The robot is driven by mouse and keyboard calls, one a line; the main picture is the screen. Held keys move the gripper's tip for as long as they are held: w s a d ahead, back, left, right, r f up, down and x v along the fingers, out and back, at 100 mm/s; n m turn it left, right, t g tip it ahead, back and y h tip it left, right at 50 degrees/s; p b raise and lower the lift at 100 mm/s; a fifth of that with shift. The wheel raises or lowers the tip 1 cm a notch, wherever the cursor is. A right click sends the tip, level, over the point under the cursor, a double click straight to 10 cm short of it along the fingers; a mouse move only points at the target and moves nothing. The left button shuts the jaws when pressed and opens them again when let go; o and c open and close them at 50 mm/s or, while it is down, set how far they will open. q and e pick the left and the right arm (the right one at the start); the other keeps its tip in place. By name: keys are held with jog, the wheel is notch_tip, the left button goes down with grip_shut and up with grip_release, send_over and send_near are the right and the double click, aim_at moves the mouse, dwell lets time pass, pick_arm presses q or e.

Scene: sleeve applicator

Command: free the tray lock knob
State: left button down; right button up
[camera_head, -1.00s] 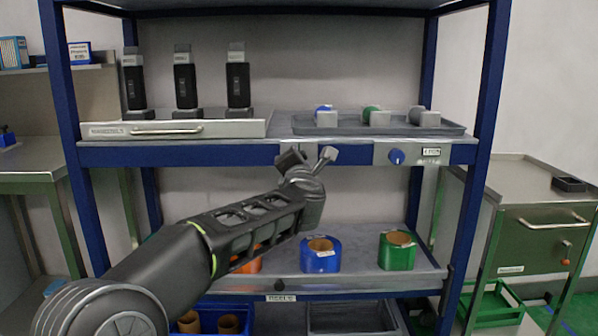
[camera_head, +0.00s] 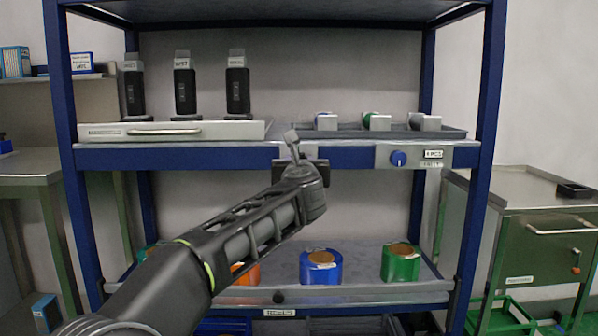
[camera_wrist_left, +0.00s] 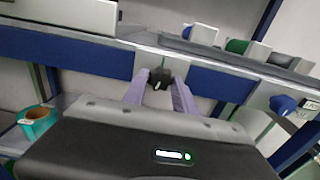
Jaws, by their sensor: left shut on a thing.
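A small black knob (camera_wrist_left: 158,77) sits on the front edge of the upper shelf, and the wrist view shows it between my left fingertips. My left gripper (camera_head: 293,146) reaches up to the shelf's blue front edge, and the fingers are shut on the black knob. The wrist view shows both fingers (camera_wrist_left: 160,82) touching the knob's sides. In the head view my gripper hides this knob. Above it and to the left, the tray (camera_head: 190,130) with a bar handle carries several black devices. My right gripper is not in view.
A blue dial knob (camera_head: 398,158) is on a grey panel to the right. A grey tray (camera_head: 455,133) holds white blocks with coloured rolls. Blue (camera_head: 320,268) and green (camera_head: 400,264) rolls stand on the lower shelf, which has another black knob (camera_head: 279,297).

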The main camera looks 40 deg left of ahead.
pick_arm(q)
jog(key=shift+f+n+b, duration=0.15)
jog(key=shift+n+b, duration=0.5)
jog(key=shift+n, duration=0.65)
jog(key=c, duration=1)
grip_release()
jog(key=v, duration=0.7)
jog(key=shift+s+d, duration=0.3)
